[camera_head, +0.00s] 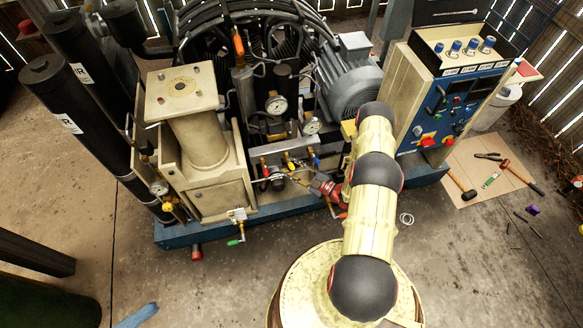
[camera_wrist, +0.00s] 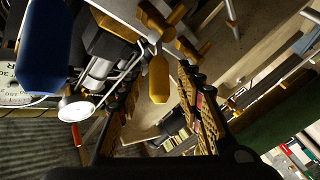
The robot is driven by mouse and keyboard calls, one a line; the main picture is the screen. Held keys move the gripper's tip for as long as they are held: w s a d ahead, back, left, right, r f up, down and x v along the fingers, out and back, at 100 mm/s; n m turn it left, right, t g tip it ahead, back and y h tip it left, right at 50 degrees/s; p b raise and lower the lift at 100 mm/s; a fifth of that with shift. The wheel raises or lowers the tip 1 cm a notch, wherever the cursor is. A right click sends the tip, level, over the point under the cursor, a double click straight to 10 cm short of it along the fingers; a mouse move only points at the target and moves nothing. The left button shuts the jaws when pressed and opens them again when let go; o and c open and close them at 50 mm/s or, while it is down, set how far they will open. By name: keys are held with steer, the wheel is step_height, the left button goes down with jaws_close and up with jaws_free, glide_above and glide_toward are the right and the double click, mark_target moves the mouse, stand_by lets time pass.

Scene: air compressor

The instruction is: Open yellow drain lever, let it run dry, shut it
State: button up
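The yellow lever (camera_wrist: 158,78) hangs from a valve on a pale manifold in the wrist view, between and beyond my fingertips. In the head view a small yellow lever (camera_head: 290,165) shows on the front manifold, between a red lever and a blue one. My gripper (camera_wrist: 158,88) is open, with one patterned finger on each side of the yellow lever; a gap shows beside it, and I see no clear contact. In the head view my gripper (camera_head: 300,180) is at the manifold, partly covered by my arm. Any outflow from the drain cannot be made out.
A blue lever (camera_wrist: 42,50) and a pressure gauge (camera_wrist: 14,92) are close on the left in the wrist view. A green-handled valve (camera_head: 235,241) sticks out low at the front. The control cabinet (camera_head: 430,105) stands right; tools lie on cardboard (camera_head: 487,165).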

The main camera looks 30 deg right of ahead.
steer(key=shift+c, duration=1.2)
jaws_close()
